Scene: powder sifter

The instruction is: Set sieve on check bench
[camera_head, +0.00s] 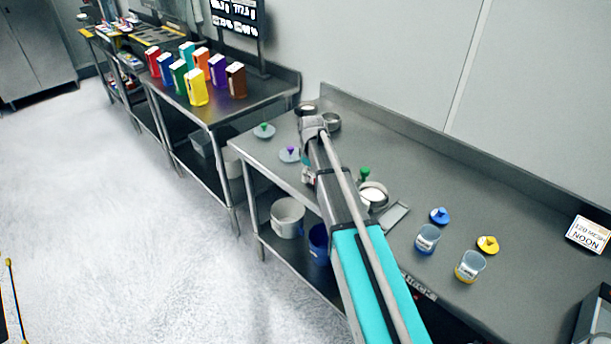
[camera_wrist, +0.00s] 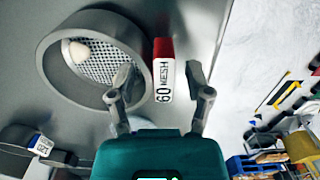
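A round grey sieve (camera_wrist: 52,72) with a wire mesh floor fills the upper left of the wrist view. A small pale lump lies on the mesh. A red and white tab (camera_wrist: 164,78) marked "60 MESH" stands out from its rim. My gripper (camera_wrist: 159,82) is open, with one finger on each side of the tab; gaps show on both sides. In the head view my arm reaches over the steel bench (camera_head: 520,290), and its end hides the fingertips. Two small round grey items (camera_head: 331,123) are beside my arm's end; I cannot tell which is this sieve.
Another labelled item (camera_wrist: 38,145) lies at lower left of the wrist view. Knobbed lids (camera_head: 439,216), two cups (camera_head: 427,239) and a white-filled bowl (camera_head: 374,194) occupy the bench. A sign (camera_head: 588,234) reads "120 MESH NOON". Coloured packs (camera_head: 196,87) stand on the left bench.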

